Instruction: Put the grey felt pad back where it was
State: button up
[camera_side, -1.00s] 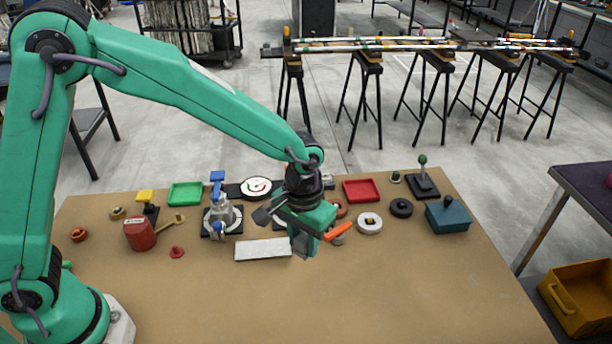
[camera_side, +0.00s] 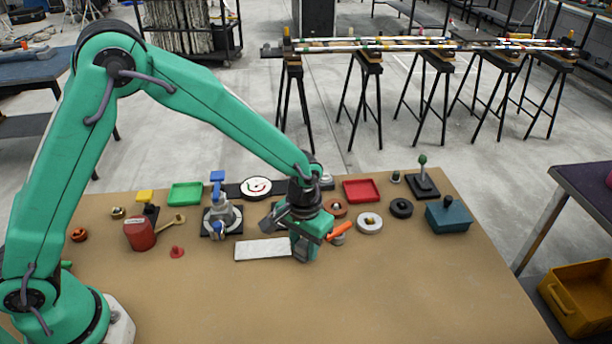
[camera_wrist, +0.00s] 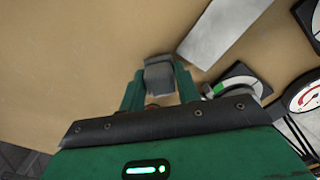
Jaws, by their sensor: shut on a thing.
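My gripper (camera_side: 304,249) is low over the table, just right of the pale slab in the side view. In the wrist view its green fingers (camera_wrist: 160,92) are shut on a small dark grey piece, which looks like the grey felt pad (camera_wrist: 158,78). The side view hides most of the pad behind the fingers. I cannot tell whether the pad touches the table.
The pale grey slab (camera_side: 262,250) lies close beside my gripper. An orange-handled thing (camera_side: 340,231) and a white ring (camera_side: 369,223) are to the right. A dial (camera_side: 256,188) and red tray (camera_side: 361,190) stand behind. The table front is clear.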

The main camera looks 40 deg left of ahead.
aim_at(304, 243)
jog(key=shift+f, duration=0.2)
jog(key=o, duration=0.9)
jog(key=shift+o, duration=0.2)
jog(key=shift+r, duration=0.15)
notch_tip(304, 243, up, 12)
dwell(0.5)
